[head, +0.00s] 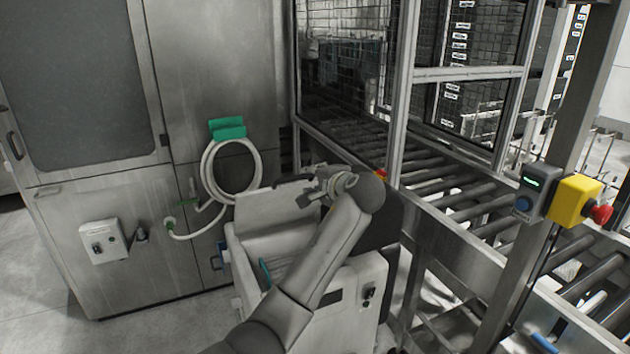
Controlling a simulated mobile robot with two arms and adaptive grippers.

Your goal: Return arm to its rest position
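My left arm reaches up from the bottom of the head view, bent at its upper joint. My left gripper (308,197) points left, in front of the light grey bin-like unit (270,240). It is small and dark here, and I cannot tell whether its fingers are apart. No held object shows at it. My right arm and gripper are not in the view.
A steel cabinet (95,215) with a coiled hose (206,170) on a green holder (228,128) stands at the left. A roller conveyor (440,180) with metal frames runs along the right. A yellow emergency-stop box (572,198) sits on a post. Floor shows at the lower left.

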